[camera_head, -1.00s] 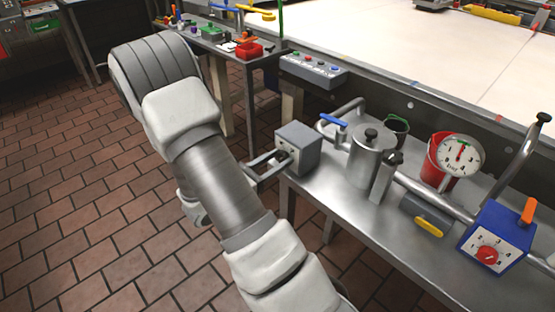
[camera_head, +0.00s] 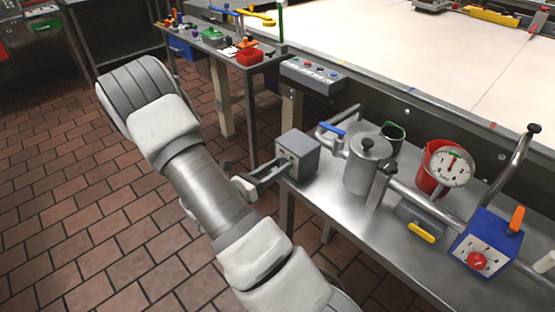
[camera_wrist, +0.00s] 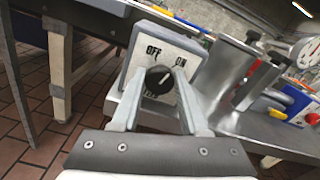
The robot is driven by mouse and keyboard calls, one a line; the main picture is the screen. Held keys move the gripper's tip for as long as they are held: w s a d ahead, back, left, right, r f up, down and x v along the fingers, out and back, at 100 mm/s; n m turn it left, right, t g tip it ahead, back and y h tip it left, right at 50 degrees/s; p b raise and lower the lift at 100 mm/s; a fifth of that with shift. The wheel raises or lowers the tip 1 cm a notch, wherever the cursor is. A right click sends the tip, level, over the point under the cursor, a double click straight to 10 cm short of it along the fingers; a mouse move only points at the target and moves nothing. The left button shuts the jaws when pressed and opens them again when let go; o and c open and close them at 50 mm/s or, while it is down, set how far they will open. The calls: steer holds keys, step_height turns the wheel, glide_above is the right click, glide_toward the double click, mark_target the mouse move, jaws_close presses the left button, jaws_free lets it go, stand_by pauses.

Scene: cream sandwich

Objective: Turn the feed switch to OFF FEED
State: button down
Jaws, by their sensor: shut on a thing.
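The feed switch is a grey box (camera_head: 298,157) on the near left corner of the steel table. Its pale face (camera_wrist: 186,48) shows in the wrist view with the words OFF at upper left, ON at upper right and a partly hidden word below. A round black knob (camera_wrist: 158,82) sits at its middle, its white mark pointing up and right, towards ON. My gripper (camera_wrist: 160,74) is at the face with one finger on each side of the knob, shut on it. In the head view my gripper (camera_head: 277,172) reaches the box from the left.
A steel pot (camera_head: 368,165), a red container (camera_head: 432,178), a dial gauge (camera_head: 453,167) and a blue box with a red knob (camera_head: 487,245) stand to the right on the table. A grey button panel (camera_head: 313,75) is behind. The tiled floor at left is clear.

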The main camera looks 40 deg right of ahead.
steer(key=n+p, duration=0.6)
steer(key=shift+w+r, duration=0.1)
steer(key=shift+r, duration=0.05)
steer(key=shift+f+n+p, duration=0.2)
steer(key=shift+n+p, duration=0.95)
steer(key=shift+n, duration=0.95)
steer(key=shift+c, duration=2.1)
jaws_free()
steer(key=shift+a, duration=0.1)
steer(key=s+a, duration=0.1)
steer(key=a, duration=1.6)
steer(key=shift+s, duration=0.15)
